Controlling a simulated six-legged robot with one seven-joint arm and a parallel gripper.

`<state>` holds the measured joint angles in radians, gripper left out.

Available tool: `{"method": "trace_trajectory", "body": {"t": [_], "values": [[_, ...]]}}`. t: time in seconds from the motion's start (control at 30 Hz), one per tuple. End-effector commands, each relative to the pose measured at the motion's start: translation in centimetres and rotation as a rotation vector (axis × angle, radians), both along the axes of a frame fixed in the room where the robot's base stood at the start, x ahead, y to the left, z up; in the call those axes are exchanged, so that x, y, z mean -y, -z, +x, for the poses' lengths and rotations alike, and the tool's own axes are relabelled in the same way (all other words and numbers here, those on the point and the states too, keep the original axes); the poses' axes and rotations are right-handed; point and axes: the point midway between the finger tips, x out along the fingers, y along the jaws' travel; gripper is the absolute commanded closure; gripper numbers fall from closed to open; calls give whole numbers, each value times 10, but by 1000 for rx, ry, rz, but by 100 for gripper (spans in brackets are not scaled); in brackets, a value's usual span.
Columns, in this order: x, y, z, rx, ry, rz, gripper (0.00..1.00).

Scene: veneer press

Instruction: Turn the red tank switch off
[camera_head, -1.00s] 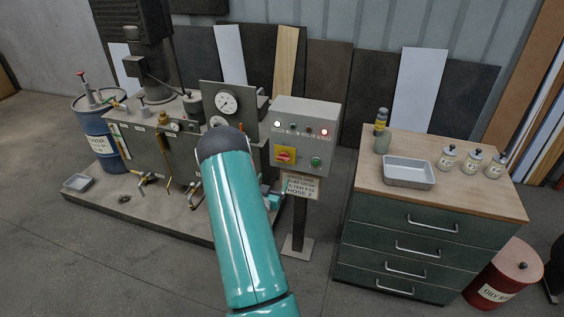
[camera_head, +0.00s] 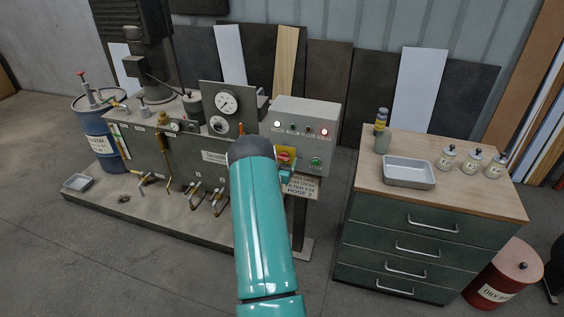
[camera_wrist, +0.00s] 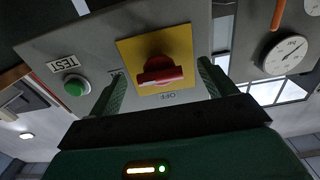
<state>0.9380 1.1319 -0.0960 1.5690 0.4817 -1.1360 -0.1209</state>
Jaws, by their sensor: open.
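The red tank switch (camera_wrist: 160,72) is a rotary knob on a yellow plate (camera_wrist: 181,44) in the wrist view, with an "OFF" label beside it. It also shows in the head view as a red knob (camera_head: 286,156) on the grey control box (camera_head: 308,115), partly hidden by my arm. My gripper (camera_wrist: 162,85) is open, its two green fingers apart on either side of the knob. I cannot tell whether they touch it. In the head view my arm hides most of the gripper. A green TEST button (camera_wrist: 76,87) sits beside the plate.
Indicator lamps (camera_head: 308,131) line the box's top. A sign (camera_head: 302,187) hangs below it. A tank with a pressure gauge (camera_head: 227,102) stands to the left. A wooden-topped cabinet (camera_head: 450,200) with a metal tray (camera_head: 408,184) stands to the right.

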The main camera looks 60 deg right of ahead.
Motion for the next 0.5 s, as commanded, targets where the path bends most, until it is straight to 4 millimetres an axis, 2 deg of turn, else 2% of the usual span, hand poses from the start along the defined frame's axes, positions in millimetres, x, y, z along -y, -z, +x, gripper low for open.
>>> {"method": "trace_trajectory", "body": {"t": [0.07, 0.2, 0.3, 0.5], "values": [[0, 0, 0, 0, 0, 0, 17], [0, 0, 0, 0, 0, 0, 44], [0, 0, 0, 0, 0, 0, 61], [-1, 0, 0, -8, 0, -1, 61]]}}
